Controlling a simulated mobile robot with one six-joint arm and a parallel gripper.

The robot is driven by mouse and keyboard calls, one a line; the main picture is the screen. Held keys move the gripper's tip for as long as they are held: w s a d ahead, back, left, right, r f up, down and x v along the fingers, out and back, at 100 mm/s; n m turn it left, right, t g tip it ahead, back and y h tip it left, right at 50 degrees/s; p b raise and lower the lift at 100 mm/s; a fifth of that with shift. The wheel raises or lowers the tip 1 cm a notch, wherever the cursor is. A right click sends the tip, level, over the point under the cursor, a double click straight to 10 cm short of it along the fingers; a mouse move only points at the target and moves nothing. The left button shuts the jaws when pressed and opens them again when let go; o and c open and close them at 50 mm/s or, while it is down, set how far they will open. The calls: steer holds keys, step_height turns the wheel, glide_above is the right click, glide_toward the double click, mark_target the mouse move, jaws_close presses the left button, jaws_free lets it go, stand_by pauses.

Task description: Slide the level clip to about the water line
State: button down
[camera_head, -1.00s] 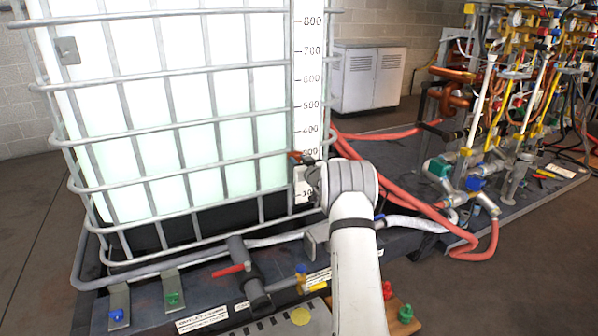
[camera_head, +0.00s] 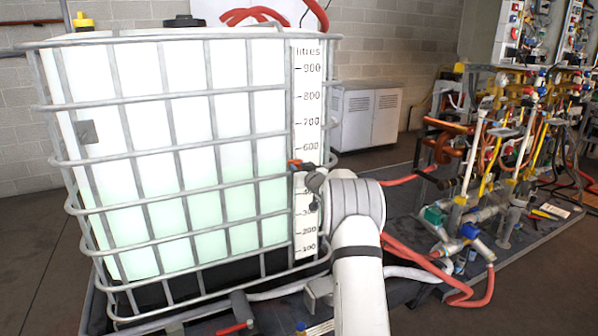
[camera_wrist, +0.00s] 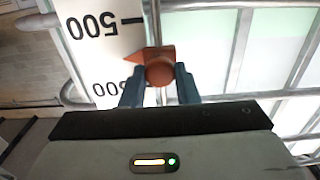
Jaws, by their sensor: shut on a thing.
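The level clip (camera_head: 294,164) is a small orange-red pointer on the white litre scale (camera_head: 309,80) at the front right corner of the caged tank (camera_head: 160,110). My gripper (camera_wrist: 160,80) is shut on the clip, which also shows in the wrist view (camera_wrist: 158,68). In that view, upside down, its pointed tip lies between the 500 mark and the partly hidden number above it on the scale. The water (camera_head: 205,215) shows as a pale green tint below a whiter upper part. Its faint upper edge near the scale is roughly at clip height; I cannot tell exactly.
Grey cage bars (camera_head: 180,97) cross the tank front, close to the clip. Red hoses (camera_head: 410,178) run behind my arm on the right. A pipe rack (camera_head: 500,150) stands further right, and a grey cabinet (camera_head: 370,115) behind.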

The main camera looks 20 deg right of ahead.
steer(key=shift+d, duration=0.15)
steer(key=c, duration=1.1)
jaws_free()
steer(key=shift+s, duration=3.9)
steer(key=s+a+r+m+g+h+p, duration=0.25)
steer(key=s+a+r+g+p, duration=0.45)
steer(key=s+a+r, duration=0.5)
steer(key=s+a+g+p, duration=0.2)
steer(key=s+a+p, duration=0.1)
steer(key=s, duration=0.9)
steer(key=s+a+n+g+y+p, duration=0.1)
steer(key=s+a+g+p, duration=0.2)
steer(key=s, duration=0.9)
steer(key=s+a+n+g+y+p, duration=0.1)
steer(key=s+a+g+p, duration=0.2)
steer(key=s+a, duration=0.4)
steer(key=shift+s+a+r, duration=0.1)
steer(key=shift+s+a, duration=0.1)
steer(key=shift+s, duration=1.2)
steer(key=shift+s+a, duration=0.2)
steer(key=shift+s, duration=1.2)
